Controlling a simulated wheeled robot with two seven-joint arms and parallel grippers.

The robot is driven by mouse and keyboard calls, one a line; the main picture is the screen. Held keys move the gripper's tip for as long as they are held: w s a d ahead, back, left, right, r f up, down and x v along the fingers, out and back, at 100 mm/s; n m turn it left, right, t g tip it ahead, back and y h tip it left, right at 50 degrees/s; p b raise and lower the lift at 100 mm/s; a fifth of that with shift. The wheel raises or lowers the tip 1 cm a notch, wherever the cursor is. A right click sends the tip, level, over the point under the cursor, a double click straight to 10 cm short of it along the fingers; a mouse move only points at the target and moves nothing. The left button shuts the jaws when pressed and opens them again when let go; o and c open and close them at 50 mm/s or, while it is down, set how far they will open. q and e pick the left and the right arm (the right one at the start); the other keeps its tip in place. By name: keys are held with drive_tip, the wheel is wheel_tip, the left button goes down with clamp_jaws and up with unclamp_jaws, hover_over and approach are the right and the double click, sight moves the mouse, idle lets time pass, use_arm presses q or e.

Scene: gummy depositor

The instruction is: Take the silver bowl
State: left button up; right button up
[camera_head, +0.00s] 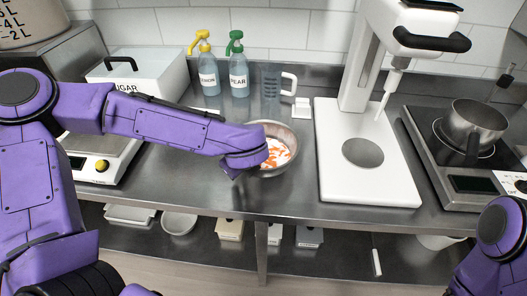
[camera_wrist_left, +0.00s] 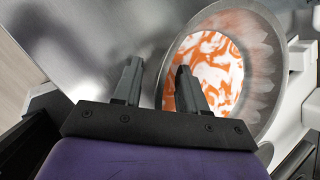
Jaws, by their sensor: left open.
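The silver bowl (camera_head: 287,136) stands on the steel counter, left of the white depositor, with a white and orange mixture in it. My left arm reaches across to its near left side and hides part of the bowl in the head view. In the left wrist view my left gripper (camera_wrist_left: 158,84) is open. One finger is outside the bowl (camera_wrist_left: 262,75) and the other overlaps its interior, with the rim between them. I cannot tell whether the fingers touch the rim. My right arm shows at the lower right of the head view, but its gripper is out of frame.
The white depositor (camera_head: 330,150) stands close to the bowl's right. Behind are a measuring jug (camera_head: 271,82), a green-topped bottle (camera_head: 238,75) and a yellow-topped bottle (camera_head: 208,78). A scale (camera_head: 100,165) and sugar bin (camera_head: 150,70) are left. A pot (camera_head: 474,122) sits on a hotplate at right.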

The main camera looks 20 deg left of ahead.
use_arm(q)
clamp_jaws()
idle(1.3)
